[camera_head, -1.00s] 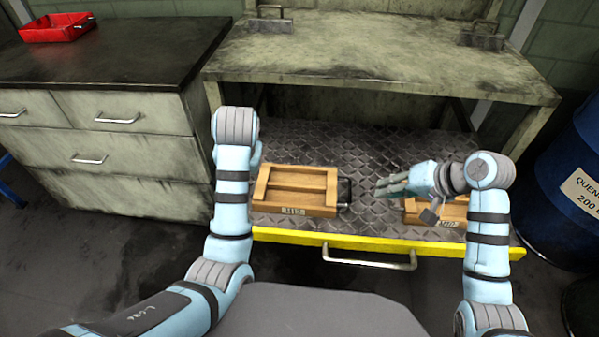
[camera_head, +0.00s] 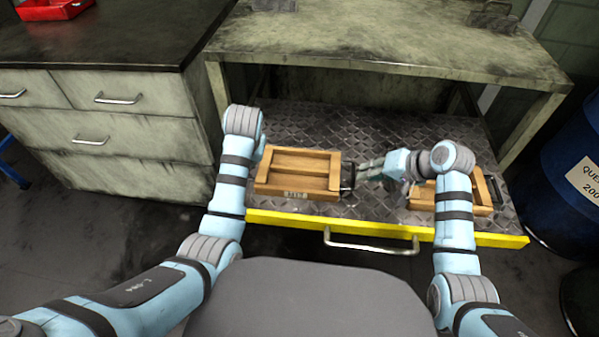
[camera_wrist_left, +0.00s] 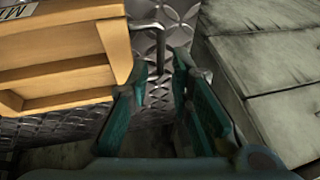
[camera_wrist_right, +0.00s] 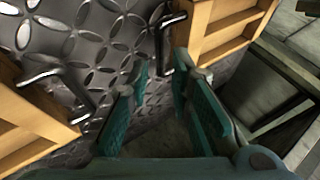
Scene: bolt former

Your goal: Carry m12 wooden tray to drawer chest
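A wooden tray (camera_head: 297,196) with a label sits at the left of the open, diamond-plate drawer; its label is only partly readable in the left wrist view (camera_wrist_left: 70,75). My right gripper (camera_head: 366,172) is open and points at the black handle (camera_head: 348,176) on this tray's right end. In the right wrist view that handle (camera_wrist_right: 163,42) is just ahead of the fingers, not visibly gripped. My left gripper (camera_wrist_left: 158,78) is open by the left end handle (camera_wrist_left: 160,45), apparently not closed on it; my left wrist hides it in the head view.
A second wooden tray (camera_head: 478,192) sits at the right of the drawer, partly behind my right arm. The drawer's yellow front (camera_head: 290,222) has a handle. A drawer chest (camera_head: 110,130) with a red bin (camera_head: 50,8) on top stands left. A blue drum (camera_head: 570,190) stands right.

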